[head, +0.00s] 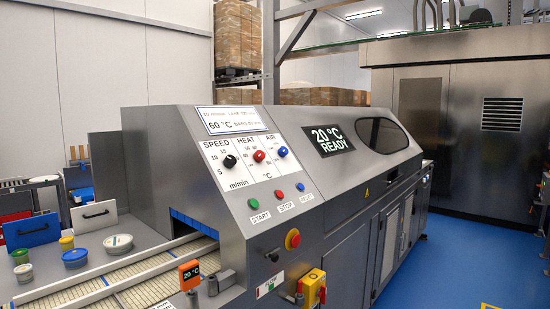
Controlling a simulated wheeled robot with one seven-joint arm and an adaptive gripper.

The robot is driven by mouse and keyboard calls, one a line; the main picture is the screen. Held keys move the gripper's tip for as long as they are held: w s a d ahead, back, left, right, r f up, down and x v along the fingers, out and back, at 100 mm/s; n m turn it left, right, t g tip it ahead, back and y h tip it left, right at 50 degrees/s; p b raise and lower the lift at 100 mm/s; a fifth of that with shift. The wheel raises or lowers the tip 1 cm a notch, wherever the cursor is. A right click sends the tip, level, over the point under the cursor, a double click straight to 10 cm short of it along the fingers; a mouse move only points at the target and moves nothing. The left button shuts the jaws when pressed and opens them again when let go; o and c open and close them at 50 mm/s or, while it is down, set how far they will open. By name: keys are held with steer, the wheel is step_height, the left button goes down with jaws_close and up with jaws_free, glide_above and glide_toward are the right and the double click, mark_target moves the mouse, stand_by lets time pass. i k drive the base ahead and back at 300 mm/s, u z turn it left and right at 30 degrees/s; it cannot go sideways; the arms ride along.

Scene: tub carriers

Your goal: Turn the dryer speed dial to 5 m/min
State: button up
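The dryer (185,135) is a long grey machine with a sloped control panel. Its speed dial (230,161) is a black knob under the word SPEED, at the left of the white panel. Small numbers ring the knob; a 5 is readable at its lower left, with m/min printed below. The knob's pointer is too small to read. A red heat dial (259,156) and a blue air dial (282,152) sit to its right. My gripper is not in view.
Green start (253,203), red stop (279,195) and blue reset (300,187) buttons sit below the dials. A red emergency button (293,239) and yellow switch box (312,287) are lower. Tubs stand beside the conveyor (110,285). Blue floor (450,265) is clear at right.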

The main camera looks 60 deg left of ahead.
mark_target(229, 160)
steer(key=i, duration=0.45)
steer(key=u, duration=2.25)
